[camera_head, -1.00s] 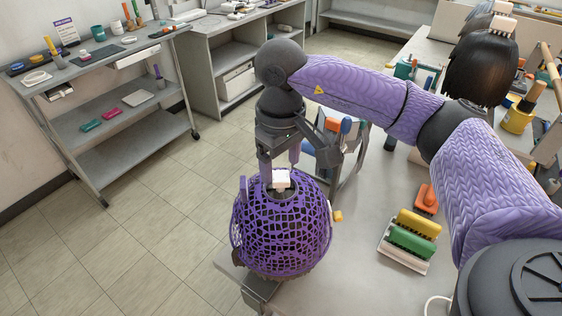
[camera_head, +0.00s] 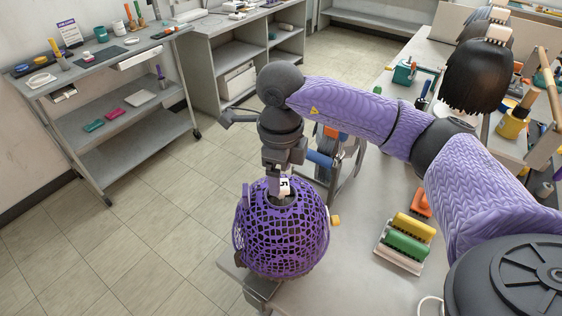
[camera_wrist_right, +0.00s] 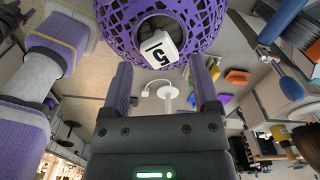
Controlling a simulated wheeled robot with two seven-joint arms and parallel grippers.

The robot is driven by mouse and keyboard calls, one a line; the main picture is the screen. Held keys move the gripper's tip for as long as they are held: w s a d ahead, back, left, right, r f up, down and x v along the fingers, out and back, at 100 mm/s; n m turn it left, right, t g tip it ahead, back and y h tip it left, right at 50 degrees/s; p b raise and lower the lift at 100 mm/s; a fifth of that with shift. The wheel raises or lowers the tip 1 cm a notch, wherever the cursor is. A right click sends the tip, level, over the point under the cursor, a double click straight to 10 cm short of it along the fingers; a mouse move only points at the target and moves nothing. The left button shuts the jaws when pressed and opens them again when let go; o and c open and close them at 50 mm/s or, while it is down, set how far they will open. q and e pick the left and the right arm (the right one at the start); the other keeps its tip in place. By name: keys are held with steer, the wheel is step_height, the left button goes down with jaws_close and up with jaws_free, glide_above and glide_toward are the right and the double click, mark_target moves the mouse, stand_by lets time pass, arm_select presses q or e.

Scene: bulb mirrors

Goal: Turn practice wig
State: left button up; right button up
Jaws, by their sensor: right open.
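A dome covered in purple mesh (camera_head: 280,240), which I take to be the practice wig, stands upright at the table's near left corner. A white block marked 5 (camera_head: 285,186) sits at its top. My right gripper (camera_head: 276,187) points down at the dome's top, seen nearly edge-on. In the right wrist view its jaws (camera_wrist_right: 162,80) are spread apart, with the white block (camera_wrist_right: 160,46) just beyond the fingertips. I cannot tell whether a finger touches the dome. My left gripper is not in view.
The grey table (camera_head: 350,270) holds a brush set with yellow and green rolls (camera_head: 408,238) and an orange brush (camera_head: 422,202). A black bobbed wig (camera_head: 480,76) stands at the right. A grey shelf cart (camera_head: 125,110) stands at the left, with free floor between.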

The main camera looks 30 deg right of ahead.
steer(key=m, duration=0.3)
steer(key=shift+r+p, duration=0.25)
steer(key=shift+p, duration=0.1)
steer(key=shift+f+m, duration=0.1)
steer(key=shift+m, duration=0.9)
steer(key=shift+f, duration=0.1)
steer(key=shift+f, duration=0.15)
steer(key=shift+f+b, duration=0.8)
steer(key=shift+f, duration=0.15)
steer(key=shift+c, duration=0.3)
